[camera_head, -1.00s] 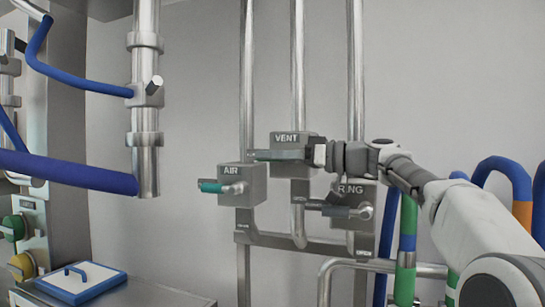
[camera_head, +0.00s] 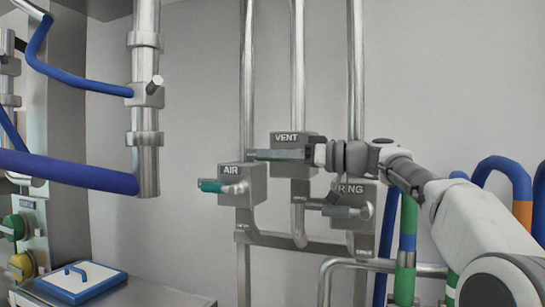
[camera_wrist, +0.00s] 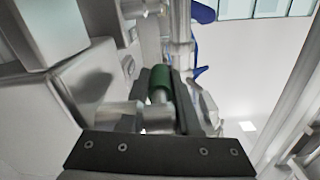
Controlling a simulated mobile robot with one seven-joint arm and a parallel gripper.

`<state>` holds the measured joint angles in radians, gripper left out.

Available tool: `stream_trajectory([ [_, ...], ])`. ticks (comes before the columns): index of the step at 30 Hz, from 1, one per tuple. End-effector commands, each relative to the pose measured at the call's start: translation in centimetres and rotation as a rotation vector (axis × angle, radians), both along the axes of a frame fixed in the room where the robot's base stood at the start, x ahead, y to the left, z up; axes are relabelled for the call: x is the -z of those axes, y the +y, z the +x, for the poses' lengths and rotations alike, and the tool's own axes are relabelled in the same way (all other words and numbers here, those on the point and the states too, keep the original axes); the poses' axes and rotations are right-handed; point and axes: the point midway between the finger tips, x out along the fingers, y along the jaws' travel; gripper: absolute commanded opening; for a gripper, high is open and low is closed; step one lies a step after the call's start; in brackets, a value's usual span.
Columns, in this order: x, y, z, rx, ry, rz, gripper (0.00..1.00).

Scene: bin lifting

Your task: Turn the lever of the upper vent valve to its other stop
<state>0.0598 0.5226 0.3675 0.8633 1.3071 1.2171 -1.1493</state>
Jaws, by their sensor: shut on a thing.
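The vent valve (camera_head: 298,169) is a grey box labelled VENT on the middle upright pipe, the highest of the three labelled boxes. My gripper (camera_head: 265,155) reaches in from the right in front of it, with its fingers pointing left across the box. In the wrist view, the green grip of the vent lever (camera_wrist: 160,82) lies between the two dark fingers, and my gripper (camera_wrist: 161,95) is shut on it. The silver hub of the lever shows just left of the fingers. In the head view, the fingers hide most of the lever, which seems to lie roughly level.
The air valve (camera_head: 242,187), with a teal-gripped lever, sits close below left. The ring valve (camera_head: 352,193) is below right, under my wrist. Blue and green pipes (camera_head: 407,235) stand at right. A thick steel pipe (camera_head: 146,110) hangs at left. The wall behind is bare.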

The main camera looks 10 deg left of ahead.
Motion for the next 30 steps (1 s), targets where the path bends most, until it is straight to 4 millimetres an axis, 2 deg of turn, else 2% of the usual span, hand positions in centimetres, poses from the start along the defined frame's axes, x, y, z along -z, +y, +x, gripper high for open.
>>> stream_trajectory([
  [17, -0.07, 0.00, -0.03, -0.001, -0.002, -0.009, 0.00],
  [30, 0.88, -0.01, -0.12, -0.007, 0.025, -0.217, 0.00],
])
